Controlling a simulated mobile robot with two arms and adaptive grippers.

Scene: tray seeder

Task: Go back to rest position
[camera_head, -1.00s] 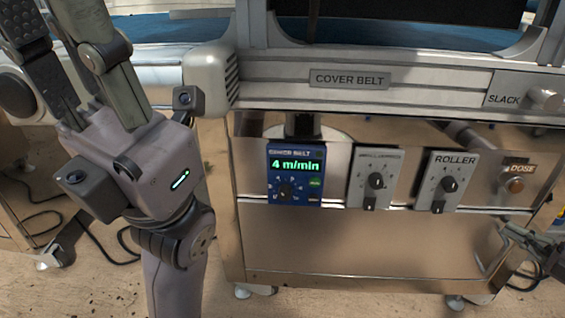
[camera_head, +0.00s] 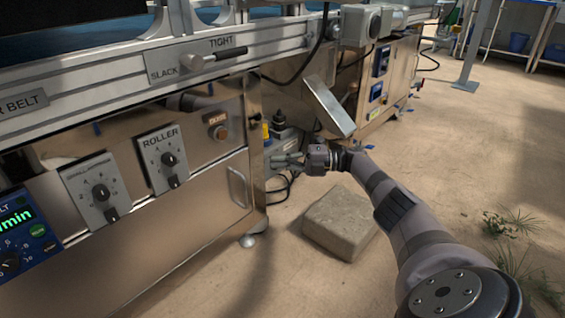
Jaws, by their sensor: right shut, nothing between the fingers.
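My right gripper (camera_head: 278,163) is beside the right end of the steel machine cabinet (camera_head: 150,255), low down near the gap before the second machine. It is shut and looks empty, with its fingers pointing left. My right arm reaches in from the bottom right corner. My left gripper is out of view now.
The cabinet front carries the roller dial (camera_head: 162,160), another dial panel (camera_head: 92,190) and the green-lit belt display (camera_head: 18,228). A tilted metal chute (camera_head: 328,107) hangs just above my right gripper. A stone block (camera_head: 340,222) lies on the floor below it. Open floor extends to the right.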

